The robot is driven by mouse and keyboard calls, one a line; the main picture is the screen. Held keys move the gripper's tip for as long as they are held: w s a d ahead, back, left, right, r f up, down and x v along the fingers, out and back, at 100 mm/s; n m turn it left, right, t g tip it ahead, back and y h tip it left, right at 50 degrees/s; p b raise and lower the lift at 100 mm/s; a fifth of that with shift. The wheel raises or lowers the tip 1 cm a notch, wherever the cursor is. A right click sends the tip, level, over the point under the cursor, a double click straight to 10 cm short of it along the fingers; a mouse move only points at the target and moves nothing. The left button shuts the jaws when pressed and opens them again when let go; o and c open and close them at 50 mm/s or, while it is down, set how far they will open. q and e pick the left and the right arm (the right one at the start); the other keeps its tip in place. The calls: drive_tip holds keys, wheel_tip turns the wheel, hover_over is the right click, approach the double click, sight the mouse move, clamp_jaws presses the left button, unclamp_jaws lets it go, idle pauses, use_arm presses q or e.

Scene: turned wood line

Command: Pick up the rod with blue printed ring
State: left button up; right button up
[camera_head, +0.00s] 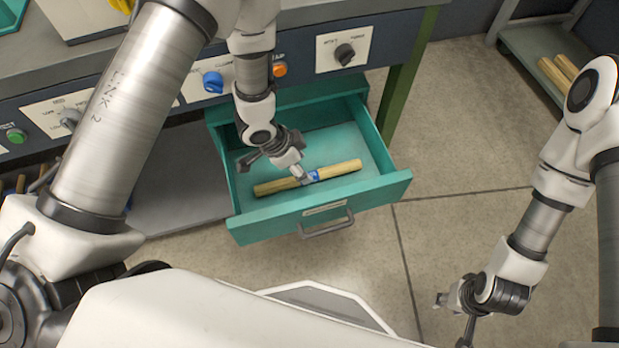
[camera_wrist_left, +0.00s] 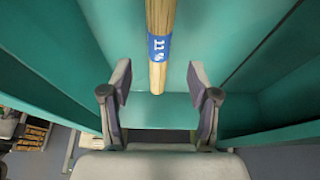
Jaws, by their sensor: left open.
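A pale wooden rod (camera_head: 340,170) with a blue printed ring (camera_head: 313,176) lies in the open teal drawer (camera_head: 330,210). In the left wrist view the rod (camera_wrist_left: 160,14) and its blue ring with white print (camera_wrist_left: 160,47) point towards the gripper. My left gripper (camera_head: 276,172) is over the drawer, its fingers around the rod's line in the picture. In the left wrist view the gripper (camera_wrist_left: 160,95) is open, fingers apart on both sides of the rod's near end, touching neither. My right gripper (camera_head: 452,312) hangs over the floor at lower right; its jaw opening is unclear.
The drawer walls stand close around my left gripper. Above the drawer is a workbench front with a blue knob (camera_head: 213,82), an orange button (camera_head: 280,69) and a black knob (camera_head: 345,53). More rods (camera_head: 558,75) lie on a shelf at upper right. The floor to the right is clear.

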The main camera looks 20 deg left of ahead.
use_arm(q)
drive_tip(key=x, duration=0.1)
drive_tip(key=b+x, duration=0.1)
drive_tip(key=x, duration=0.3)
drive_tip(key=shift+s+a+f+b, duration=0.2)
drive_tip(key=shift+f+b, duration=0.15)
drive_tip(key=shift+b, duration=0.05)
drive_tip(key=shift+d+f, duration=0.1)
drive_tip(key=shift+f, duration=0.05)
drive_tip(key=shift+c, duration=0.3)
clamp_jaws()
